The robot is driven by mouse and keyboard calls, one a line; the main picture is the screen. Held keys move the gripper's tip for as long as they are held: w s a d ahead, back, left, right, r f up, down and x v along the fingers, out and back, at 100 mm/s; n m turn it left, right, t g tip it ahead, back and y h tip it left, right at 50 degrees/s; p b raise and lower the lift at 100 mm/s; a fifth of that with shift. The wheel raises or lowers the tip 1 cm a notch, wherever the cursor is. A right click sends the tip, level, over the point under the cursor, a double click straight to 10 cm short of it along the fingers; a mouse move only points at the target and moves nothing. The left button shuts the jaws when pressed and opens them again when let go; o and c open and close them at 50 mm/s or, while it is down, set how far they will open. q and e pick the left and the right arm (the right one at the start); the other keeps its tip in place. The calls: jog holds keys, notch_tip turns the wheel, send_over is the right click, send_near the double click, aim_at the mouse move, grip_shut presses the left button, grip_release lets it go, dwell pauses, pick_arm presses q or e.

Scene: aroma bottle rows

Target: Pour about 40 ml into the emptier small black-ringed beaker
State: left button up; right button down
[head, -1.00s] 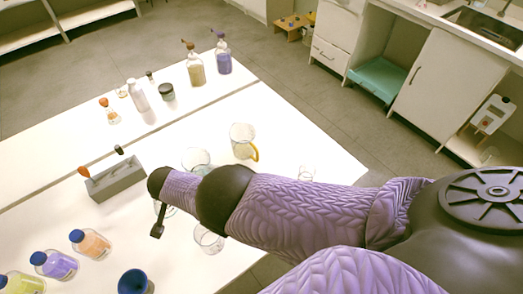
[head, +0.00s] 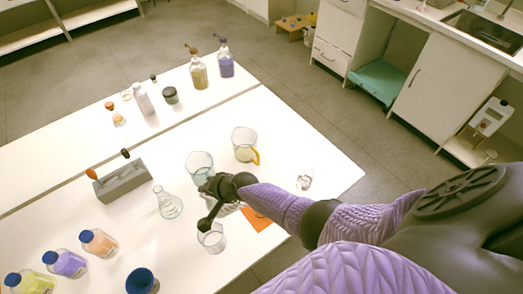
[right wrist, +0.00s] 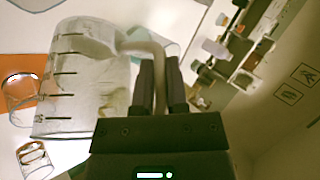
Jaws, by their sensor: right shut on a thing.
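My right gripper (head: 212,192) is shut on the pale handle (right wrist: 150,50) of a clear beaker (right wrist: 75,85) with black graduation marks. In the head view this beaker is largely hidden by the gripper; its liquid level is unclear. A small clear beaker (head: 212,238) stands just in front of the gripper. My left gripper is not in view.
A teal-tinted beaker (head: 199,166) and a yellow-handled beaker (head: 244,146) stand behind the gripper. A conical flask (head: 168,204) is to its left. An orange mat (head: 256,219) lies beside it. A grey rack (head: 122,180) and capped bottles (head: 98,242) stand farther left.

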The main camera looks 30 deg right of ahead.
jog(key=b, duration=0.1)
jog(key=d+t+y+b, duration=0.1)
jog(key=b, duration=0.1)
jog(key=shift+s+d+f+b, duration=0.2)
jog(key=shift+s+f+b, duration=0.05)
jog(key=shift+s+b, duration=0.05)
jog(key=shift+d+r+m+y, duration=0.1)
jog(key=shift+r+m+y, duration=0.2)
jog(key=shift+y, duration=0.1)
jog(key=shift+s+d+y+b, duration=0.1)
jog(key=shift+d+y+b, duration=0.15)
jog(key=shift+b, duration=0.45)
jog(key=shift+d+r+t+b, duration=0.15)
jog(key=shift+r+t+b, duration=0.1)
jog(key=shift+t+b, duration=0.15)
jog(key=shift+s+y, duration=0.1)
jog(key=shift+y, duration=0.15)
jog(key=shift+s+d+r+b, duration=0.1)
jog(key=shift+d+r+b, duration=0.15)
jog(key=shift+b, duration=0.15)
jog(key=shift+d+r+y, duration=0.1)
jog(key=shift+y, duration=0.2)
jog(key=shift+s+b, duration=0.1)
jog(key=shift+b, duration=0.2)
